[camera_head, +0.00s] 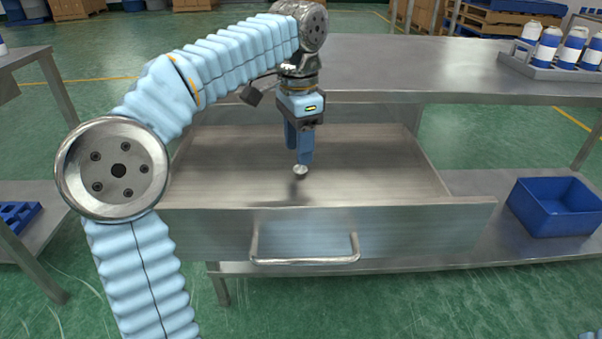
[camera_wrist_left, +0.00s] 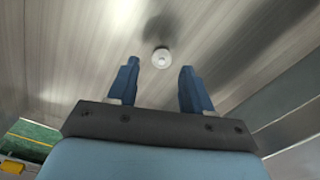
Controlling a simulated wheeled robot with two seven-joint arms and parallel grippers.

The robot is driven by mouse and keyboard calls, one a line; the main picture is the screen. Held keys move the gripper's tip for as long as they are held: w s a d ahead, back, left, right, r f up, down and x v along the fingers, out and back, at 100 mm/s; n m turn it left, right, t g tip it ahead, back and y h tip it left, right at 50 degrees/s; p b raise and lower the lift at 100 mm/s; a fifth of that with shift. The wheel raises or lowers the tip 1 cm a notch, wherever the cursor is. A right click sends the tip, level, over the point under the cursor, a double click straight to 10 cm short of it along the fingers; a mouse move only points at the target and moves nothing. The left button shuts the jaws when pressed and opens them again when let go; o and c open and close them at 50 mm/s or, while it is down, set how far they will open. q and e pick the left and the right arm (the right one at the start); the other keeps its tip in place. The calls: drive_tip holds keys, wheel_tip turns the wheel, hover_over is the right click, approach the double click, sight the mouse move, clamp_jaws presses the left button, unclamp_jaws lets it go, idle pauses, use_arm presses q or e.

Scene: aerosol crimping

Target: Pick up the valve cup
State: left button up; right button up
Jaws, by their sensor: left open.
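The valve cup (camera_head: 300,169) is a small, pale round piece in the open metal drawer (camera_head: 375,150). In the left wrist view the valve cup (camera_wrist_left: 161,58) shows as a white disc with a ringed centre on the drawer floor. My left gripper (camera_head: 300,158) points down into the drawer, its blue fingertips right by the cup in the head view. In the left wrist view the gripper (camera_wrist_left: 158,80) is open and empty. The cup appears beyond the fingertips, between them sideways. Whether the fingers reach down around it, I cannot tell.
The drawer's front wall with its handle (camera_head: 305,261) stands nearest me. A metal tabletop (camera_head: 420,70) lies behind and above the drawer. A rack of white and blue cans (camera_head: 560,72) stands on it at right. A blue bin (camera_head: 555,208) sits on the lower right shelf.

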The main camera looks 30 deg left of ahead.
sight(301, 169)
use_arm(q)
drive_tip(key=f, duration=0.3)
drive_tip(key=f+b, duration=0.1)
drive_tip(key=shift+w+f, duration=0.25)
drive_tip(key=shift+w, duration=0.1)
clamp_jaws()
